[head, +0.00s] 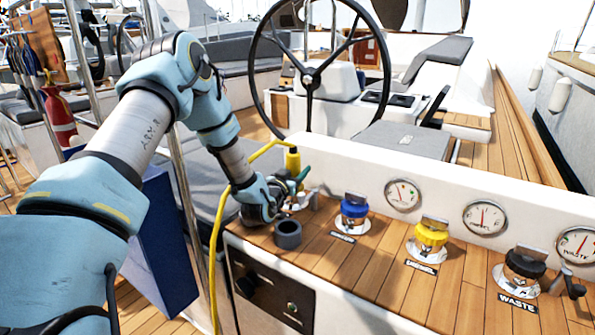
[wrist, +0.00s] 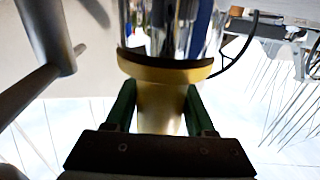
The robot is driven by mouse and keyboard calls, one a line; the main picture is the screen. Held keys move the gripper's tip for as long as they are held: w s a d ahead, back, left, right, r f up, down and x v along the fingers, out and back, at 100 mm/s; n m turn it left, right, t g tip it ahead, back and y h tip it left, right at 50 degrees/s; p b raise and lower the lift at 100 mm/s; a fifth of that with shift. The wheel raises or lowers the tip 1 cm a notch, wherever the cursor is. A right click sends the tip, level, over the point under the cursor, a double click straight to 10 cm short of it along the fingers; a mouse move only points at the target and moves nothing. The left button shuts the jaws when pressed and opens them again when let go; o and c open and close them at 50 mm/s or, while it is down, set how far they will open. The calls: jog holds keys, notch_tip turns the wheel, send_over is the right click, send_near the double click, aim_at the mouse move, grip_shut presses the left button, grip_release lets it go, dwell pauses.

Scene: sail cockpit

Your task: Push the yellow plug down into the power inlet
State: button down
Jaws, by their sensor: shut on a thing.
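The yellow plug (head: 292,158) stands roughly upright in the head view, with its yellow cable (head: 216,240) looping left and hanging down past the counter's edge. My gripper (head: 302,178) is shut on the plug. In the wrist view its green fingers (wrist: 160,105) press on both sides of the plug's yellow body (wrist: 160,122). A shiny metal part (wrist: 170,35) lies beyond a yellow band there. A metal fitting (head: 301,203) sits on the counter below the plug, partly hidden by my gripper; it looks like the power inlet. How deep the plug sits cannot be seen.
A grey open cup (head: 287,234) stands on the wooden counter (head: 385,287) just in front of my gripper. Blue (head: 354,210), yellow (head: 431,236) and black (head: 524,264) capped fittings stand to the right. A white panel with gauges (head: 403,194) rises behind them.

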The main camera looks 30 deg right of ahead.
jog(key=shift+r, duration=0.35)
jog(key=shift+r, duration=0.3)
jog(key=shift+r, duration=0.15)
jog(key=shift+f+b, duration=0.85)
dwell(1.1)
jog(key=c, duration=0.5)
grip_release()
jog(key=shift+s, duration=0.1)
jog(key=shift+b+v, duration=0.6)
jog(key=shift+v, duration=4.9)
